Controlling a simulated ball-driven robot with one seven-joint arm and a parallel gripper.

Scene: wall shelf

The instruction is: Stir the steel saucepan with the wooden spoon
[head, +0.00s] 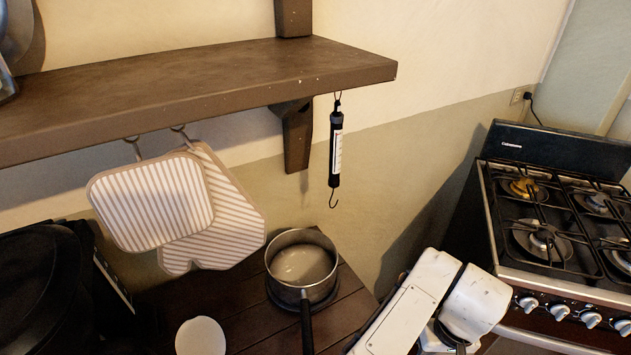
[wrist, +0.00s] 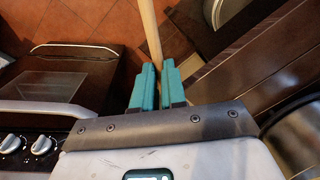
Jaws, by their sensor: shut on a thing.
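The steel saucepan (head: 302,262) stands upright on the dark slatted wooden surface in the head view, with pale contents and its black handle pointing to the front. My gripper (wrist: 157,72) shows in the wrist view, its teal fingers shut on the pale handle of the wooden spoon (wrist: 149,28). The handle runs up out of the top of the wrist view, so the spoon's far end is hidden. In the head view the gripper and spoon are not visible. The spoon is apart from the saucepan as far as the handle shows.
A dark shelf (head: 200,80) spans above, with striped pot holders (head: 150,205) and a spring scale (head: 336,150) hanging from it. A gas stove (head: 555,285) stands at the right. A white round object (head: 201,337) sits left of the saucepan. Tiled floor (wrist: 85,22) shows in the wrist view.

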